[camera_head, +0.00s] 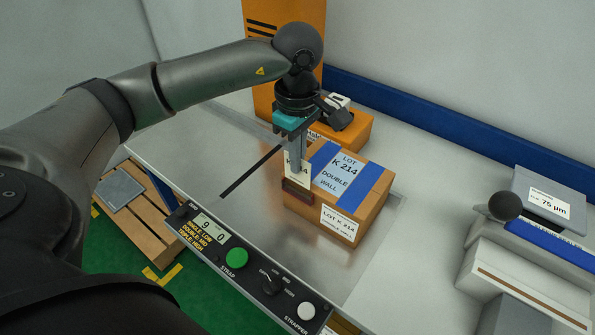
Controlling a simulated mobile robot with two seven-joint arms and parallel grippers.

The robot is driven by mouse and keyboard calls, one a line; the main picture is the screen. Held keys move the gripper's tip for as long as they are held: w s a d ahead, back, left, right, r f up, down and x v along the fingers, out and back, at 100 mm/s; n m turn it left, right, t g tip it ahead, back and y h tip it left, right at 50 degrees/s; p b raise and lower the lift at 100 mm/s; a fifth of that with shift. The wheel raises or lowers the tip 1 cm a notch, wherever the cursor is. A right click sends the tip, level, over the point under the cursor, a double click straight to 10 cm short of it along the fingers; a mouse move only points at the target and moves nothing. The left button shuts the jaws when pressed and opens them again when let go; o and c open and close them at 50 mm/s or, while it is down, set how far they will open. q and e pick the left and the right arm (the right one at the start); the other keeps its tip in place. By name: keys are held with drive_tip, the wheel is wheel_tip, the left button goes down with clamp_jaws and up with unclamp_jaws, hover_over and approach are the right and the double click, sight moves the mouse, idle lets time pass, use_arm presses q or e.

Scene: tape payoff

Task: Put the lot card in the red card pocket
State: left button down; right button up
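The lot card (304,179) is a small cream card with partly hidden dark print. My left gripper (297,167) points down and is shut on it, its fingers covering the card's middle. The red card pocket (297,190) is a dark red holder on the left face of the cardboard box (374,198). The card is upright, with its lower edge at the pocket's top. I cannot tell whether that edge is inside the pocket or just above it. My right gripper is not in view.
The box has blue straps and LOT K 214 labels and stands on a metal table (240,150). An orange machine (355,133) stands close behind. A control panel (245,262) lines the front edge. A grey 75 µm block (545,198) is at right.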

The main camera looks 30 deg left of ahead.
sight(297, 183)
use_arm(q)
drive_tip(key=shift+f, duration=1.9)
drive_tip(key=shift+f, duration=0.1)
drive_tip(key=c, duration=1.1)
unclamp_jaws()
wheel_tip(297, 183, up, 12)
drive_tip(key=shift+r+p, duration=0.15)
drive_tip(key=shift+p, duration=0.15)
